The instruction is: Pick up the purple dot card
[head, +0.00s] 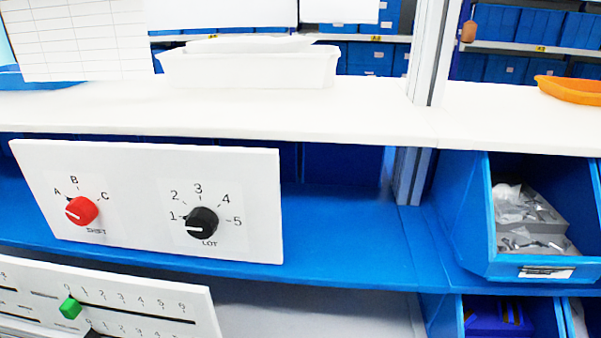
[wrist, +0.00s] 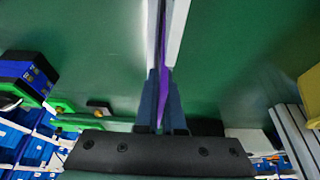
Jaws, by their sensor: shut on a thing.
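My gripper (wrist: 163,85) shows in the wrist view, its two dark blue-grey fingers close together at the centre. It is shut on the purple dot card (wrist: 163,97), a thin purple strip seen nearly edge-on between the fingers. The card's face and any dot cannot be seen from this angle. Pale strips run upward beside the card's line; I cannot tell what they belong to. Neither the gripper nor the card shows in the head view.
The head view shows a panel (head: 140,180) with a red knob (head: 81,210) and a black knob (head: 202,223). A slider panel (head: 190,300) is below. A white tray (head: 250,70) stands on the shelf above; a blue bin (head: 470,225) of bagged parts is at right.

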